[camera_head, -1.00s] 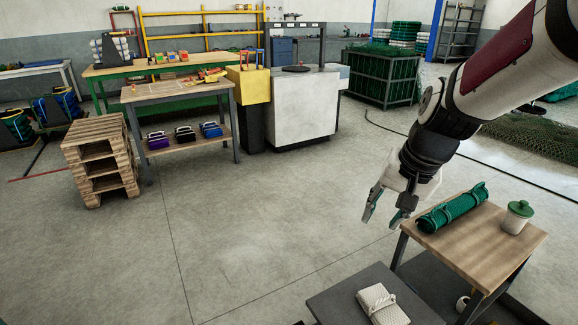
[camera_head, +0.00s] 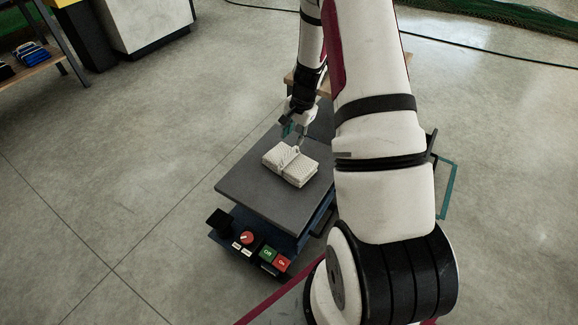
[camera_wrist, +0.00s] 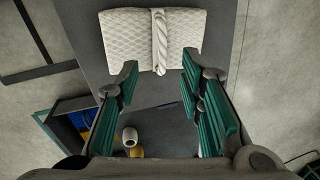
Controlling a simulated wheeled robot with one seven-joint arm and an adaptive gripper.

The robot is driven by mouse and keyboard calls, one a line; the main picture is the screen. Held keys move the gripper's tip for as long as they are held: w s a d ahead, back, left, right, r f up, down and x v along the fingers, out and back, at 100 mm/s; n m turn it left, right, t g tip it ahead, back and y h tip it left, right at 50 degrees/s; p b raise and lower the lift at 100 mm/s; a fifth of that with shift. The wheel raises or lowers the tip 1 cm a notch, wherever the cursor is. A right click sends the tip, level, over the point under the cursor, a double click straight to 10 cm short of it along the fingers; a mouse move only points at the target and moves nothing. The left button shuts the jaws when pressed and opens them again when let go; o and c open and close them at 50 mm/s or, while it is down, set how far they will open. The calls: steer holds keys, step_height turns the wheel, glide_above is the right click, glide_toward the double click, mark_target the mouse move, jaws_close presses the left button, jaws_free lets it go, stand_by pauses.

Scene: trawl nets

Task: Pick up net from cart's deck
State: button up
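The net (camera_head: 291,165) is a white, folded, rectangular bundle tied with a rope. It lies on the cart's dark grey deck (camera_head: 262,192). In the wrist view the net (camera_wrist: 180,38) is at the top, just beyond the fingertips, with its rope band (camera_wrist: 159,42) between the lines of the two fingers. My gripper (camera_head: 294,133) is at the far side of the net in the head view, close to it. In the wrist view my gripper (camera_wrist: 157,75) is open, with its green-padded fingers apart and nothing between them. Contact with the net cannot be told.
The cart's front carries a control panel with a red knob (camera_head: 247,237) and green and red buttons (camera_head: 267,253). In the wrist view a lower shelf with a blue bin (camera_wrist: 72,122) and a white container (camera_wrist: 130,136) shows below. My arm hides much of the cart's right side.

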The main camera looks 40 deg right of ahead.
mark_target(288, 153)
steer(key=w+f+b, duration=0.1)
steer(key=f, duration=0.2)
steer(key=f+b, duration=0.2)
steer(key=f, duration=0.2)
steer(key=w+f+b, duration=0.1)
steer(key=f, duration=0.3)
steer(key=shift+w+a+f+b, duration=0.2)
steer(key=shift+w+b, duration=0.1)
jaws_close()
steer(key=shift+r, duration=0.1)
